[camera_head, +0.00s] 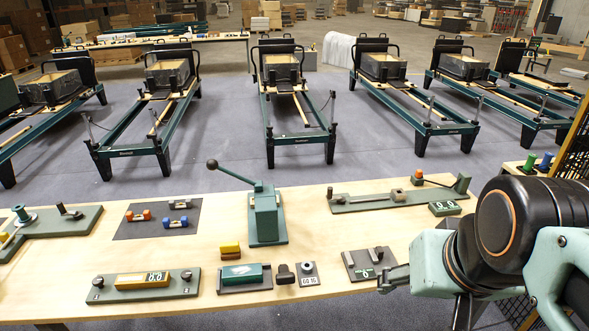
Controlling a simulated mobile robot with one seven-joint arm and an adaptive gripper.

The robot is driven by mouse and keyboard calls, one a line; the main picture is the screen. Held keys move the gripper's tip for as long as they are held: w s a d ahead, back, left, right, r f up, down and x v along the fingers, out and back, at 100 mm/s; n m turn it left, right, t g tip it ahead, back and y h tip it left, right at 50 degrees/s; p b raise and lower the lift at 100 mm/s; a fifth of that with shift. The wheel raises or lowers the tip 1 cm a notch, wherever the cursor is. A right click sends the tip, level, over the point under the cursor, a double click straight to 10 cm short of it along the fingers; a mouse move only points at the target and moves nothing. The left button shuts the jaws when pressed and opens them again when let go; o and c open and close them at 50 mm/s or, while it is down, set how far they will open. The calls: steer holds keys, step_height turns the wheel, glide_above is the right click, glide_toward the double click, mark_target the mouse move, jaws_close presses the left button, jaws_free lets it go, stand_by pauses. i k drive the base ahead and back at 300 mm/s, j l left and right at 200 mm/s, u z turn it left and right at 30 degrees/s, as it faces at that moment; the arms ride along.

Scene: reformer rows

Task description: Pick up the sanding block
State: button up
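A small yellow block with a brown lower part (230,250) lies on the light wood table, left of centre; it looks most like the sanding block, but I cannot be sure. A green block (242,272) on a dark base lies just in front of it. My gripper (393,278) is at the lower right, near the table's front edge. It is well to the right of both blocks and touches neither. My arm hides part of it, and whether its fingers are open or shut is unclear.
A green lever press (266,213) stands behind the blocks. A dark knobbed piece (284,274), a small plate with a ring (307,280) and a dark plate with pegs (362,266) lie between the blocks and my gripper. A green fixture (184,290) lies at left. Reformers stand beyond.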

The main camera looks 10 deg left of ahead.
mark_target(229, 250)
steer(key=u, duration=1.15)
steer(key=i+j+z, duration=0.1)
steer(key=i, duration=0.2)
